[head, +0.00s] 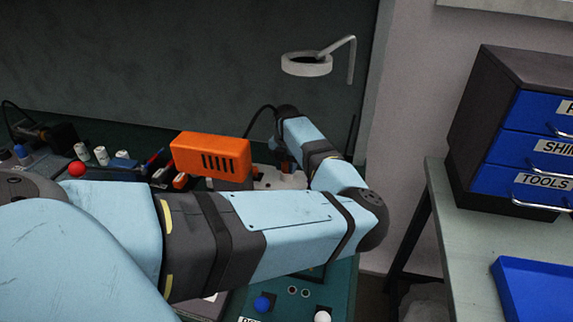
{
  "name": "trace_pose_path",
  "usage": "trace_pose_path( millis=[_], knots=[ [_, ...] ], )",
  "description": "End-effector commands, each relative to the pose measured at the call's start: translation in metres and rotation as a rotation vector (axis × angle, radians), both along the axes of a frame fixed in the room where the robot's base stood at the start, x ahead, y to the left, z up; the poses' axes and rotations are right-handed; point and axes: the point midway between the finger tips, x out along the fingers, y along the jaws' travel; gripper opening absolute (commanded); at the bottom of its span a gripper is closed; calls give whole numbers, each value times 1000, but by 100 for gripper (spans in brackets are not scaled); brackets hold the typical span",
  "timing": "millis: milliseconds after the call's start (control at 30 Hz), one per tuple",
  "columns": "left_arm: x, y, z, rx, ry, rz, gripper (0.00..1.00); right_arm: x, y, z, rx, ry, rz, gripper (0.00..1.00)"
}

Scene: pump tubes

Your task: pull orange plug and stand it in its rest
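My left arm comes in from the left, bends at the right, and reaches back over the bench. My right gripper is not in view.
An orange slotted box (210,156) stands just left of the gripper. A red ball-shaped knob (77,168) and small white parts are farther left. A blue knob (262,303) and a white knob (322,316) are at the front. A ring lamp (306,68) hangs behind. Blue drawers (530,135) stand right.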

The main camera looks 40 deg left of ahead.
Motion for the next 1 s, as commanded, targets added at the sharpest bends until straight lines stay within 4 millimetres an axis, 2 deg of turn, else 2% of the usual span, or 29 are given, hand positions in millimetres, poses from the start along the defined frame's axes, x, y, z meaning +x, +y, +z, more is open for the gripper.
trace_pose_path(
  millis=[33, 100, 133, 167, 267, 300, 1000],
  knots=[
    [0, 0, 0, 0, 0, 0, 22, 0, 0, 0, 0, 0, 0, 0],
    [0, 0, 0, 0, 0, 0, 10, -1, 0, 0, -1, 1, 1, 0],
    [0, 0, 0, 0, 0, 0, 9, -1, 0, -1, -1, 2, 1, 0],
    [0, 0, 0, 0, 0, 0, 26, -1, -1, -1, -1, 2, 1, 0],
    [0, 0, 0, 0, 0, 0, 3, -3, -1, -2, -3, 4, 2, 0],
    [0, 0, 0, 0, 0, 0, 0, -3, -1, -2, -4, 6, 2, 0],
    [0, 0, 9, 0, -1, 0, 0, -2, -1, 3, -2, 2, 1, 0]
  ],
)
